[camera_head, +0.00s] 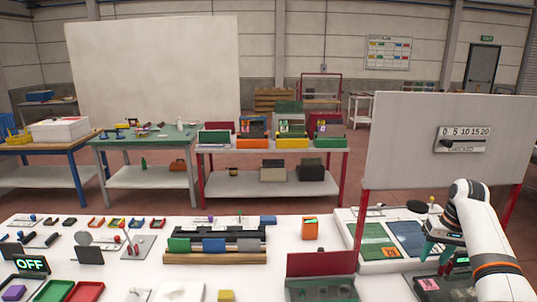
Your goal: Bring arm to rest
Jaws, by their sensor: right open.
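My right arm comes in from the lower right. My right gripper (430,252) points down and left over the right part of the white table, beside the dark blue panel of a tray. It is open and I see nothing held in it. Its fingertips are small and partly hidden by the wrist. My left arm and left gripper are not in view.
The white table (225,285) holds a green panel (375,242), an orange box (310,228), a red-backed box (320,265) and an OFF display (31,265). A white board (410,140) on red posts stands behind the gripper. Further benches stand behind.

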